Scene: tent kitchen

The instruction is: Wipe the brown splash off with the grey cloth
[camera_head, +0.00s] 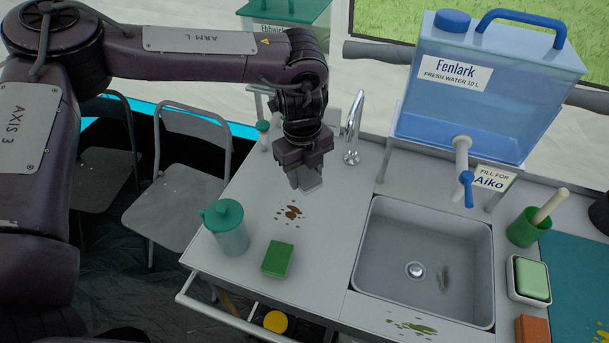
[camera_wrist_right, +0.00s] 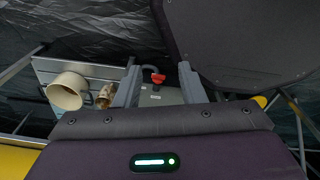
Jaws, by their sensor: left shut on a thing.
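The brown splash (camera_head: 289,213) is a cluster of brown spots on the grey counter left of the sink. My left gripper (camera_head: 306,182) is just behind and above the splash, pointing down. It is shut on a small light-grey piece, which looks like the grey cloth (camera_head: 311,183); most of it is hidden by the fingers. I cannot tell whether the cloth touches the counter. My right gripper (camera_wrist_right: 159,85) shows only in the right wrist view, its fingers apart with nothing held between them.
A teal lidded jug (camera_head: 230,228) and a green sponge (camera_head: 278,259) stand near the splash. A tap (camera_head: 354,130) rises behind. The sink (camera_head: 420,245) is to the right, with a green splash (camera_head: 412,327) in front and a blue water tank (camera_head: 480,90) behind.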

